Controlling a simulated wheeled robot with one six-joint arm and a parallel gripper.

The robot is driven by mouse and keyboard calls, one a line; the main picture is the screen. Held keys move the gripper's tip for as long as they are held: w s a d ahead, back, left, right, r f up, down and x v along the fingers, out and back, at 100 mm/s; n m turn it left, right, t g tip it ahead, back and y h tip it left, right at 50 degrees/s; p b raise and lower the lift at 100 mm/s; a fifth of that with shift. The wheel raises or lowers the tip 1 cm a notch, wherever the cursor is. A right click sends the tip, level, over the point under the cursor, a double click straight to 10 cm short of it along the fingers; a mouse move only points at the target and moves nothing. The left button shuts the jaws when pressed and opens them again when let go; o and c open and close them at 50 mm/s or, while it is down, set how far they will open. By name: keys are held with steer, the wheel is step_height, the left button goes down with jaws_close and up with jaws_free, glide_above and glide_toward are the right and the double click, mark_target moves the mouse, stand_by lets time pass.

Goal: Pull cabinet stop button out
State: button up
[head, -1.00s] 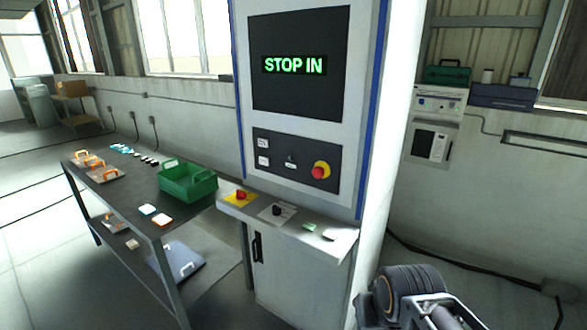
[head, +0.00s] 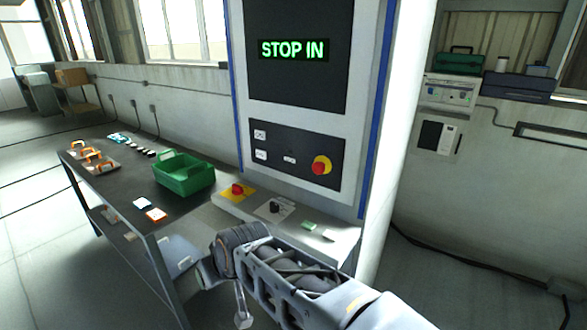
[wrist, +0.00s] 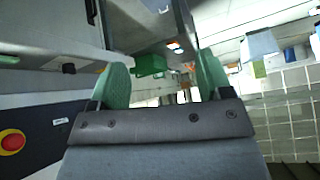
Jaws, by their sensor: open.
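The cabinet stop button (head: 319,167) is a red knob on a yellow ring, at the right of the dark control panel (head: 283,160) on the cabinet front. The display (head: 293,49) above reads "STOP IN" in green. In the wrist view the stop button (wrist: 12,142) shows at the lower left, off to the side of my gripper (wrist: 163,78). The two green fingers are wide apart with nothing between them. My gripper is apart from the button. In the head view my arm crosses below the shelf, and the fingers cannot be made out.
A second red button (head: 237,189) on a yellow plate and a black knob (head: 274,207) sit on the cabinet's shelf (head: 335,250), near my arm. A table (head: 115,187) with a green basket (head: 183,178) stands to the left. The floor at right (head: 450,285) is mostly clear, with a cable.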

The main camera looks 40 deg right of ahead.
steer(key=w+d+r+m+t+h+b, duration=0.1)
steer(key=w+d+r+m+t, duration=0.25)
steer(key=w, duration=0.55)
steer(key=m+g+h+b, duration=0.2)
steer(key=m+g+h, duration=0.4)
steer(key=m+h, duration=0.8)
glide_toward(316, 169)
steer(key=w+d+f+n+h, duration=0.1)
steer(key=d, duration=0.2)
steer(key=w+d+h+p, duration=0.1)
steer(key=d, duration=0.2)
steer(key=w+d+f+n+h+p, duration=0.1)
steer(key=d, duration=0.3)
steer(key=shift+w+f+n+g, duration=0.15)
steer(key=shift+f+n+g, duration=0.1)
steer(key=shift+f+n, duration=0.1)
steer(key=shift+c, duration=0.5)
